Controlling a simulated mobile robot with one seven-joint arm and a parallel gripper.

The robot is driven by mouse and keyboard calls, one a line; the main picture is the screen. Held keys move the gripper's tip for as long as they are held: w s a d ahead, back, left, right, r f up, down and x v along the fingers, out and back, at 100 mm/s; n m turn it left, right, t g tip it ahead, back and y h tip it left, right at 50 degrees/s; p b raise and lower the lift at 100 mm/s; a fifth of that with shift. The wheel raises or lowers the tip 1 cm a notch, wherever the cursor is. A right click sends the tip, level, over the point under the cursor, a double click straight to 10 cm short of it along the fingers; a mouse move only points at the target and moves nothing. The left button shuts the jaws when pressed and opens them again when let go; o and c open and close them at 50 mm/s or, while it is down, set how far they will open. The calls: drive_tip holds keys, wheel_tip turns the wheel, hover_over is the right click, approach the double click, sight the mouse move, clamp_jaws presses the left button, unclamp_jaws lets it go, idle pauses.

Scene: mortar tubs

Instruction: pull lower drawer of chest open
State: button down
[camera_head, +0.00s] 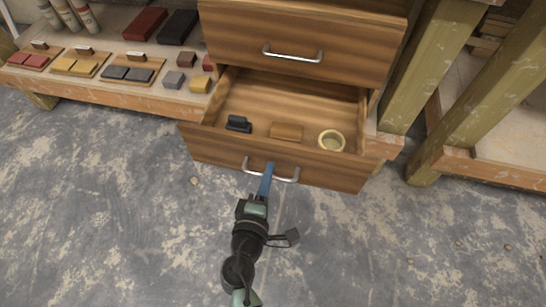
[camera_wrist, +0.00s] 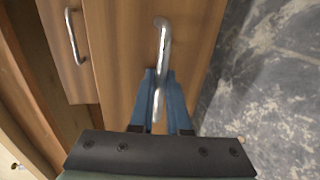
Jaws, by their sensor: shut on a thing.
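The wooden chest shows an upper drawer (camera_head: 305,45) that is shut, with a metal bar handle (camera_head: 292,54). The lower drawer (camera_head: 310,168) stands well out from the chest, so its inside is in view. My gripper (camera_head: 268,172) reaches the lower drawer's front from below in the head view. Its blue fingers are shut on the lower drawer's metal handle (camera_head: 283,178). In the wrist view the handle (camera_wrist: 162,45) runs down between the blue fingertips (camera_wrist: 160,85).
Inside the lower drawer lie a black object (camera_head: 239,124), a brown block (camera_head: 287,132) and a cream ring-shaped roll (camera_head: 331,141). A low shelf (camera_head: 110,88) with coloured samples is on the left. Wooden posts (camera_head: 425,65) stand on the right. The concrete floor in front is clear.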

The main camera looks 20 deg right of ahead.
drive_tip(key=shift+f+v, duration=0.15)
drive_tip(key=shift+v, duration=0.5)
drive_tip(key=shift+f+v, duration=0.1)
drive_tip(key=shift+v, duration=0.6)
drive_tip(key=c, duration=1.2)
unclamp_jaws()
drive_tip(key=shift+o, duration=0.2)
drive_tip(key=p+v, duration=0.3)
drive_tip(key=v, duration=1)
